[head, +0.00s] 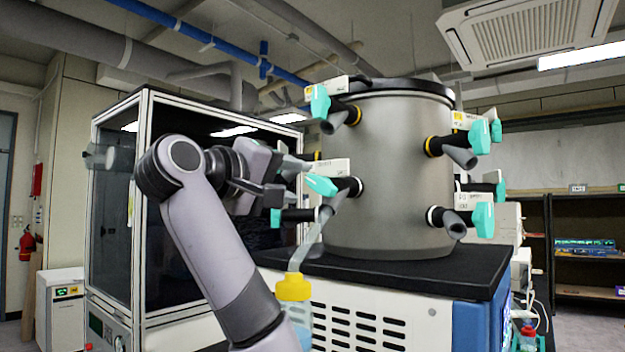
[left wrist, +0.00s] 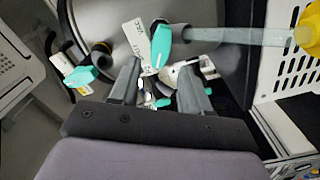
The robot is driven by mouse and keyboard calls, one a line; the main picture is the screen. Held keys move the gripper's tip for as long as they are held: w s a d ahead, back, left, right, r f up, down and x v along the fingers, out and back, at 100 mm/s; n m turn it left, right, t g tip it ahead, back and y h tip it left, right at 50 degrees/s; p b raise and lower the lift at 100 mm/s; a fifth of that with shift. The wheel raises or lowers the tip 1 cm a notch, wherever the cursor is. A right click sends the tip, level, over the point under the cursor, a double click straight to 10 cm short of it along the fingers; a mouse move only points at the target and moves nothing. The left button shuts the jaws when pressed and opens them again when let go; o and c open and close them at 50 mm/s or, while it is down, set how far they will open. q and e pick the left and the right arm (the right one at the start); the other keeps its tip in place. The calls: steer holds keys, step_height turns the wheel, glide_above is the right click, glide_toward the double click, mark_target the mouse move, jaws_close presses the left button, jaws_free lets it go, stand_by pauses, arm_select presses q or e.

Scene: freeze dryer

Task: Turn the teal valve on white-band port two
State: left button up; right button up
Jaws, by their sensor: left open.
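A steel drum (head: 385,150) carries several ports with teal valve handles and white tags. On its front left, a white-band port (head: 355,187) has a teal valve (head: 321,185), with a grey tube leading down to a yellow-capped bottle (head: 293,288). Another white-band port (head: 433,216) with a teal valve (head: 483,220) is at lower right. I cannot read the tags. My left gripper (head: 301,180) is open beside the front-left valve. In the left wrist view, this teal valve (left wrist: 161,46) lies just ahead of and between the fingertips (left wrist: 161,74). My right gripper is out of view.
Yellow-band ports (head: 352,114) sit higher on the drum. A glass-fronted cabinet (head: 142,230) stands left behind my arm. The drum rests on a black-topped machine (head: 400,275). The tube and bottle hang close to my left gripper. Shelves (head: 585,225) are at the right.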

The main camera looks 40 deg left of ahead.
mark_target(316, 184)
arm_select(q)
steer(key=shift+w+a+p, duration=0.15)
steer(key=shift+w+p, duration=0.15)
steer(key=shift+w, duration=0.95)
steer(key=shift+w+a+p, duration=0.1)
steer(key=shift+w+p, duration=0.15)
steer(key=shift+w, duration=0.95)
jaws_close()
